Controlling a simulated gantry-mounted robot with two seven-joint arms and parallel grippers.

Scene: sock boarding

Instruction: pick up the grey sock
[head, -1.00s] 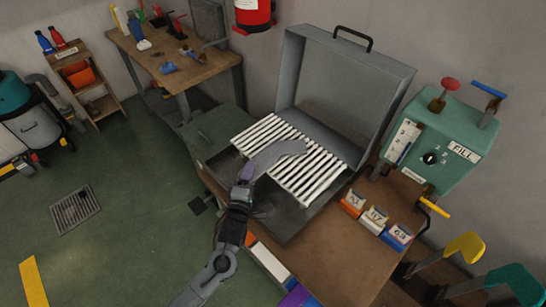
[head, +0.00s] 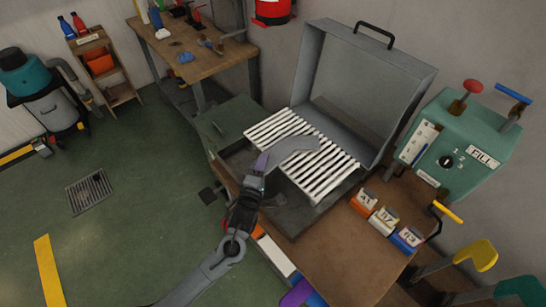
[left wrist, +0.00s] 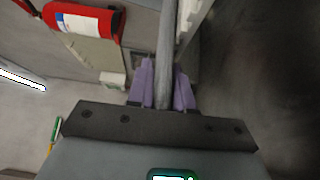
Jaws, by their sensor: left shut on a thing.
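The grey sock (head: 295,147) lies flat and bent across the white ribbed rack (head: 325,180) of the open grey case, in the head view. My left gripper (head: 261,165), with purple fingers, is at the sock's left end, at the rack's near-left edge. It is shut on that end. In the left wrist view the purple fingers (left wrist: 163,90) press on both sides of the grey sock (left wrist: 166,45), which stretches away between them. The rest of the sock appears to rest on the rack. My right gripper is not seen.
The case's raised lid (head: 370,90) stands behind the rack. A green machine (head: 458,140) with levers is at the right. Small numbered boxes (head: 383,220) stand on the brown table (head: 340,260). Green floor (head: 140,200) is open at the left.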

